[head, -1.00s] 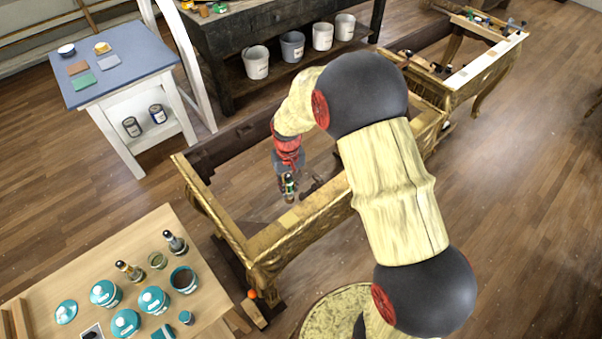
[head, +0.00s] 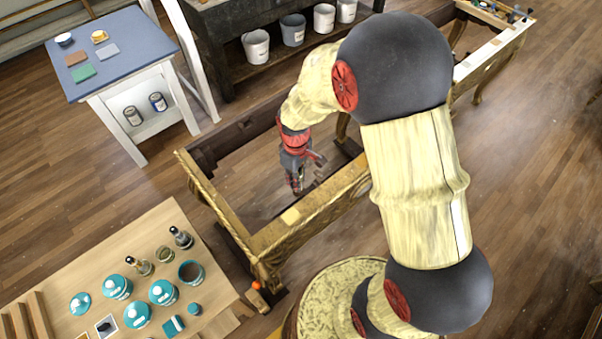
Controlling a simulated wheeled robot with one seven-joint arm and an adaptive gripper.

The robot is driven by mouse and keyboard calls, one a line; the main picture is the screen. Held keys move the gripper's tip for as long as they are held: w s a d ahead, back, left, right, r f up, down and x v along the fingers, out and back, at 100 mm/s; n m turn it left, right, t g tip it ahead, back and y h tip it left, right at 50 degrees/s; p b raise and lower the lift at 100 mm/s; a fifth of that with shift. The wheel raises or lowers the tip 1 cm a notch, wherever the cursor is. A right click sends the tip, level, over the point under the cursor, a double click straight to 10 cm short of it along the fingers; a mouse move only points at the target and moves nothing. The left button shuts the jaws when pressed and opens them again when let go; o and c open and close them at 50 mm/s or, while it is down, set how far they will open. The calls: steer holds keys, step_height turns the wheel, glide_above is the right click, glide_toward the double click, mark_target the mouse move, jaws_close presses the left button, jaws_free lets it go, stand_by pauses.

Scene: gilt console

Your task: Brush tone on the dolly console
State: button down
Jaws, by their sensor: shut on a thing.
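The gilt console (head: 334,203) is an open frame with carved gold rails and no top on this section. A pale patch (head: 291,215) shows on its front rail. My gripper (head: 296,186) hangs tip-down over the frame's opening, just behind that patch in the picture. It is shut on a slim thing, likely the brush; its tip is too small and blurred to make out. I cannot tell whether it touches the rail. A wooden dolly piece (head: 257,301) with an orange knob shows under the near corner.
A wooden table (head: 215,238) at lower left holds teal-lidded jars (head: 117,287), dark-capped bottles (head: 181,237) and a dark-filled pot (head: 191,272). A blue-topped stand (head: 120,42) is at upper left. Buckets (head: 257,46) stand on a shelf behind. A round gilt top (head: 325,300) is near me.

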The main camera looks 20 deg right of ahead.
steer(key=shift+s+r+n, duration=0.25)
steer(key=shift+s+n, duration=0.5)
steer(key=shift+n, duration=0.25)
steer(key=f+n+b, duration=0.1)
steer(key=f, duration=0.1)
steer(key=f+n+b, duration=0.1)
steer(key=f+n, duration=0.1)
steer(key=shift+s+d, duration=0.1)
steer(key=shift+s, duration=0.3)
steer(key=shift+r, duration=0.1)
